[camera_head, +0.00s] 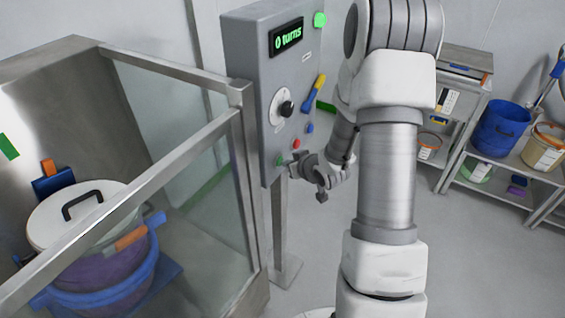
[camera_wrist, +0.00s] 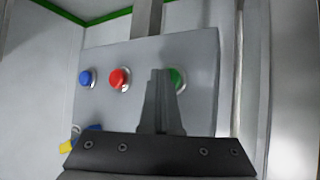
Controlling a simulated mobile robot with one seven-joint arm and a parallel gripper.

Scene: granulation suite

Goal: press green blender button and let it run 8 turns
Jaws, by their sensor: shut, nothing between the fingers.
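The green button (camera_head: 280,160) is at the bottom of the grey control panel (camera_head: 240,75). In the wrist view the green button (camera_wrist: 178,78) is partly hidden behind my fingers. My gripper (camera_head: 293,160) is shut and empty, with its tips close to the green button. In the wrist view my gripper (camera_wrist: 161,73) overlaps the button's left side; I cannot tell if it touches. The display (camera_head: 287,37) reads "0 turns". A green lamp (camera_head: 320,19) is at the panel's top right.
A red button (camera_wrist: 120,79) and a blue button (camera_wrist: 87,78) sit in the same row. A dial (camera_head: 286,108) and a yellow-blue lever (camera_head: 314,94) are higher up. A glass-sided enclosure (camera_head: 175,165) with a lidded vessel (camera_head: 85,215) stands left, shelves (camera_head: 465,150) right.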

